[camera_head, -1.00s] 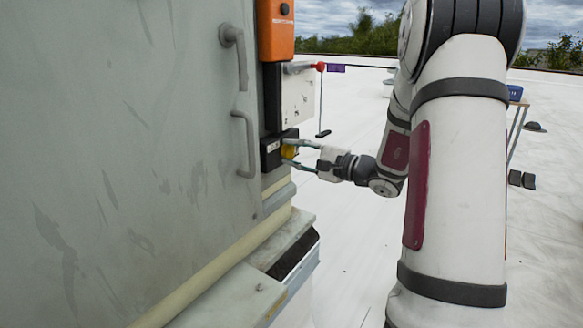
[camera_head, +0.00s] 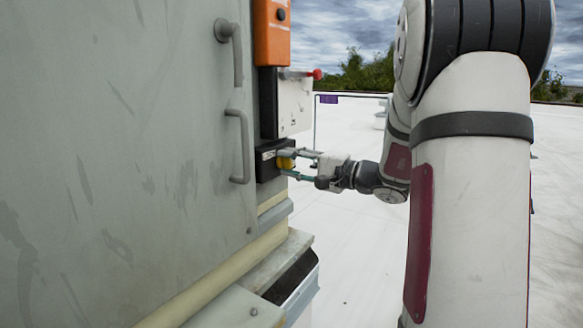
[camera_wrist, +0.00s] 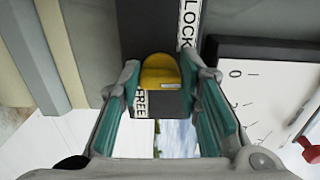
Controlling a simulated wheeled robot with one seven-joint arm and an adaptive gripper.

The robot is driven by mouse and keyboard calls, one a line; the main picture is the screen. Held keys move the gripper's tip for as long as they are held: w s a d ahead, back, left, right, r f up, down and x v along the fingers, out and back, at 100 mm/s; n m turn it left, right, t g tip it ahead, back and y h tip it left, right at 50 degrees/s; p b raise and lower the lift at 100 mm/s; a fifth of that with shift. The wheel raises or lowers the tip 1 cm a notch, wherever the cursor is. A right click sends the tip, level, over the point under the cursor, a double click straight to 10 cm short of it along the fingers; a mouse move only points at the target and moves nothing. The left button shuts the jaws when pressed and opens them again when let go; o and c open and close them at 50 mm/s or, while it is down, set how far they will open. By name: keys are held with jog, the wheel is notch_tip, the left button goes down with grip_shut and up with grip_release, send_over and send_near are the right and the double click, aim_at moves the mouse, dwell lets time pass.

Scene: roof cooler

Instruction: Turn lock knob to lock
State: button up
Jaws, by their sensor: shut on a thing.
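The yellow lock knob (camera_head: 286,163) sits on a black box (camera_head: 262,163) at the lower right edge of the grey cabinet door. My gripper (camera_head: 288,165) reaches it from the right, its fingers on the knob. In the wrist view the knob (camera_wrist: 160,70) lies between the teal-padded fingertips of my gripper (camera_wrist: 161,74); the fingers are shut on it. A small pale mark shows at the knob's lower edge. A LOCK label (camera_wrist: 188,22) is above and right of the knob. A FREE label (camera_wrist: 140,103) is below and left. Part of the knob is hidden by a finger in the head view.
The grey door (camera_head: 120,150) has two handles (camera_head: 238,145) left of the knob. An orange unit (camera_head: 272,32) hangs above, and a white dial panel (camera_head: 295,105) with a red knob (camera_head: 317,74) stands beside it. A ledge (camera_head: 270,265) juts out below. Open white roof lies right.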

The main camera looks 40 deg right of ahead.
jog(key=shift+f, duration=0.1)
jog(key=o, duration=1.1)
jog(key=shift+o, duration=0.2)
jog(key=v, duration=1.2)
